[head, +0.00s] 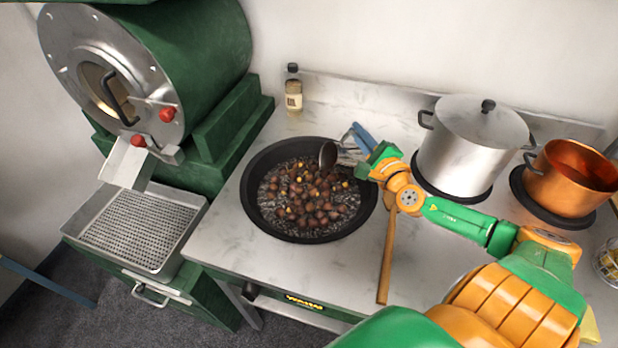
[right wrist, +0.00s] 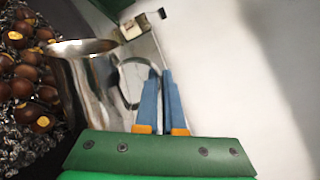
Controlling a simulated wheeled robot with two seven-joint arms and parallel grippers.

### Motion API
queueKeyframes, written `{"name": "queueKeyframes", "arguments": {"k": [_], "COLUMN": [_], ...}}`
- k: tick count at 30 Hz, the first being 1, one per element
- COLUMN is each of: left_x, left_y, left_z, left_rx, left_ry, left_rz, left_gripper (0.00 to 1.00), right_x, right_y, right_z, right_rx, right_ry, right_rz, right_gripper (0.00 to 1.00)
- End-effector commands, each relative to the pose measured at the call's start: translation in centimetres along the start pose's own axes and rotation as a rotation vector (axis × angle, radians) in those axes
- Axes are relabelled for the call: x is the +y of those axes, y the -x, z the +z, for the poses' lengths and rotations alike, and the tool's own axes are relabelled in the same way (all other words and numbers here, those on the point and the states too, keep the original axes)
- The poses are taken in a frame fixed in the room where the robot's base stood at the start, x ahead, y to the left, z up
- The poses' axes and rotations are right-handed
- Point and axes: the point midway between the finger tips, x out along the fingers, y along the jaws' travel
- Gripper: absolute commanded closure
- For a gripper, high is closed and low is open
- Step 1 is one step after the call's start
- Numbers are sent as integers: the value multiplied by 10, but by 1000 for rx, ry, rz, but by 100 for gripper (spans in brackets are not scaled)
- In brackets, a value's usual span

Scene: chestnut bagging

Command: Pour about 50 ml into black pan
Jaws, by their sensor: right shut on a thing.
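The black pan (head: 252,212) sits on the counter and holds chestnuts (head: 312,205), several with pale cut marks, on dark glistening bits. A shiny metal jug (head: 328,155) is tilted above the pan's upper right part, its dark mouth toward the left. My right gripper (head: 355,134) is shut on the jug's handle. In the right wrist view the jug (right wrist: 88,90) stands left of my blue fingers (right wrist: 160,78), with its looped handle at them. The jug's contents are hidden, and no stream shows. My left gripper is not in view.
A wooden-handled utensil (head: 386,262) lies right of the pan. A lidded steel pot (head: 462,150) and a copper pot (head: 566,182) stand further right. A small bottle (head: 293,92) stands behind the pan. A green roasting drum (head: 205,50) and perforated tray (head: 188,262) are at left.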

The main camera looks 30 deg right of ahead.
Motion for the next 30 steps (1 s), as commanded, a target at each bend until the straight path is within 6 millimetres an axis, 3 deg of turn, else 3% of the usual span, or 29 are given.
{"name": "queueKeyframes", "arguments": {"k": [30], "left_x": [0], "left_y": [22], "left_z": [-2], "left_rx": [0], "left_ry": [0], "left_rz": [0], "left_gripper": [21], "right_x": [-2], "right_y": [0], "right_z": [18], "right_rx": [0], "right_ry": [154], "right_rz": [-4], "right_gripper": [100]}}
